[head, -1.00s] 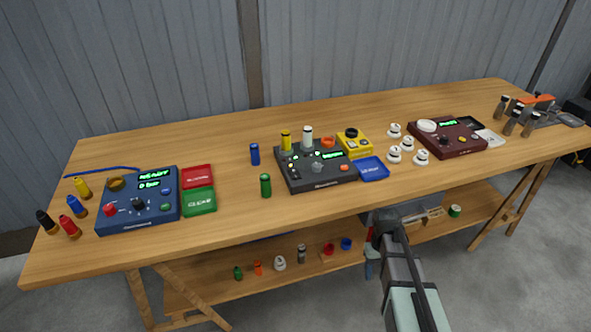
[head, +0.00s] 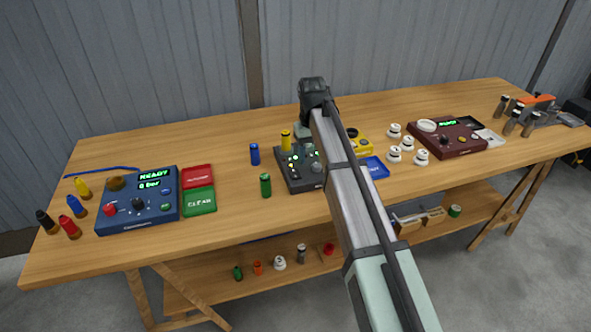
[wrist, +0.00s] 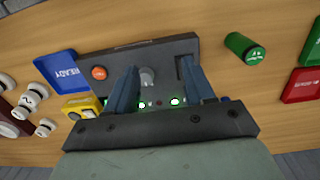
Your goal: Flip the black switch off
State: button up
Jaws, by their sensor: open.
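The black control box (head: 300,178) stands mid-table, partly covered by my arm in the head view. In the wrist view its panel (wrist: 165,52) carries an orange button (wrist: 99,73), a grey knob (wrist: 147,77) and lit green lamps. A dark upright shape beside the right finger may be the black switch (wrist: 182,68); its position cannot be told. My gripper (wrist: 158,68) is open over this panel, its two blue fingers on either side of the grey knob. The fingers look empty; contact with the panel cannot be told. In the head view the fingertips are hidden.
A green cylinder (head: 265,185) and a blue one (head: 254,154) stand left of the box. A blue pad (head: 376,168) and a yellow box (head: 364,146) lie to its right, then white knobs (head: 407,144) and a dark red box (head: 450,138). A blue box (head: 140,215) stands far left.

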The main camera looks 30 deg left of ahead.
notch_tip(320, 180, up, 5)
send_over(296, 176)
notch_tip(296, 176, down, 14)
jog(key=shift+a+r, duration=0.1)
dwell(0.4)
